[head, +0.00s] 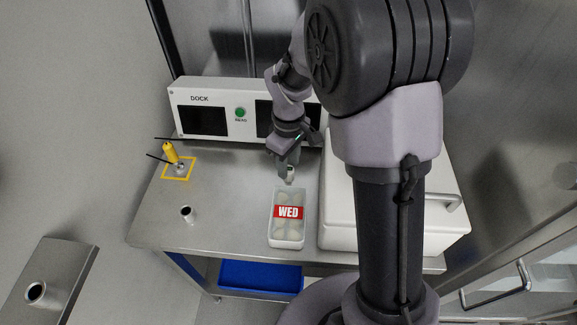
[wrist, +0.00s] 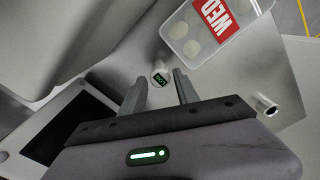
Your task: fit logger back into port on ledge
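The logger (wrist: 161,72) is a small white cylinder with a dark, green-lit display, standing in the wrist view just beyond my fingertips. In the head view, a small pale piece of it (head: 291,175) shows behind the clear box. My gripper (head: 286,168) is low over the steel table; its two fingers (wrist: 160,88) are apart, with the logger lined up with the gap between them. I see no firm contact. At the lower left in the head view, a steel ledge (head: 62,268) carries a round port (head: 36,292) with a dark opening.
A clear box labelled WED (head: 287,228) stands close to the logger. A white case (head: 345,215) is to its right and the dock unit (head: 220,97) behind.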

